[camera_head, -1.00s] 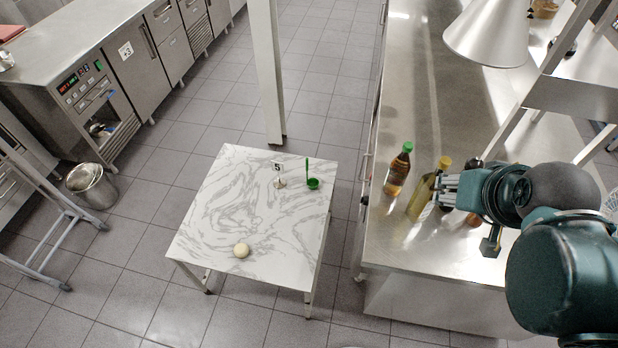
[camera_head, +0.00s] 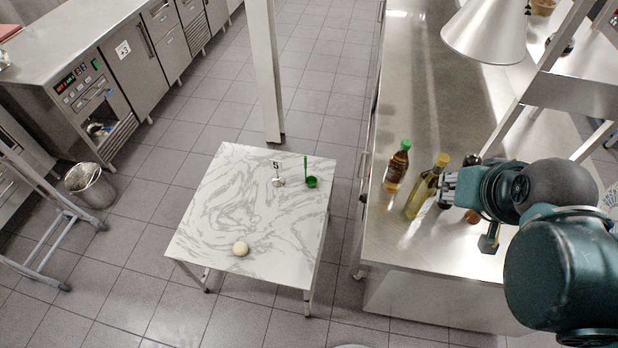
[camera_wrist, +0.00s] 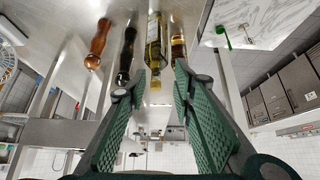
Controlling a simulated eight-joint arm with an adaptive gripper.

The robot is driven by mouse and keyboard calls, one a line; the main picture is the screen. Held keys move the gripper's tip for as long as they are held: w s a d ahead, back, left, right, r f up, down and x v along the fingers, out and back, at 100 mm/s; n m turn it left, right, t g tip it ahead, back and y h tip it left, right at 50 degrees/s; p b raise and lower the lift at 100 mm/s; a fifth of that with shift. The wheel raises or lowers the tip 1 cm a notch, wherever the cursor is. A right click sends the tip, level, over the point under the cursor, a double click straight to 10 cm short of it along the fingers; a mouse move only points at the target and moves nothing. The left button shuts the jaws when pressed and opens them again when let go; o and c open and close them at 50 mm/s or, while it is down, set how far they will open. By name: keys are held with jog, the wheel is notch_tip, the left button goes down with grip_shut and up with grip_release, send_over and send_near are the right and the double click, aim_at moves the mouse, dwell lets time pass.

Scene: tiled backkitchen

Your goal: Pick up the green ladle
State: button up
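The green ladle (camera_head: 311,182) stands on the marble-topped table with its bowl down and its handle pointing up. It sits near the table's far right corner, beside a number 5 stand. It also shows in the wrist view (camera_wrist: 226,38), at the upper right, on the white marble top. My gripper (camera_head: 447,188) is over the steel counter, right of the table and well apart from the ladle. In the wrist view its green-padded fingers (camera_wrist: 155,80) are spread with nothing held between them.
The marble table (camera_head: 205,235) also bears a pale round item (camera_head: 240,248) and the number stand (camera_head: 277,175). On the steel counter, a brown green-capped bottle (camera_head: 397,168) and a yellow oil bottle (camera_head: 423,190) stand close to my gripper. A white post (camera_head: 265,70) rises behind the table.

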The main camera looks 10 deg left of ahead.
jog(key=shift+r, duration=0.15)
jog(key=w+a+r+m+g+b, duration=0.2)
jog(key=w+a+r+m+b, duration=0.35)
jog(key=w+r, duration=0.7)
jog(key=m+g+b, duration=0.5)
jog(key=m+b, duration=0.4)
jog(key=m, duration=0.2)
send_over(306, 168)
notch_tip(306, 168, down, 8)
jog(key=f, duration=3.7)
jog(key=w+f, duration=0.1)
jog(key=f, duration=1.7)
jog(key=shift+a+f, duration=0.1)
jog(key=shift+f, duration=0.2)
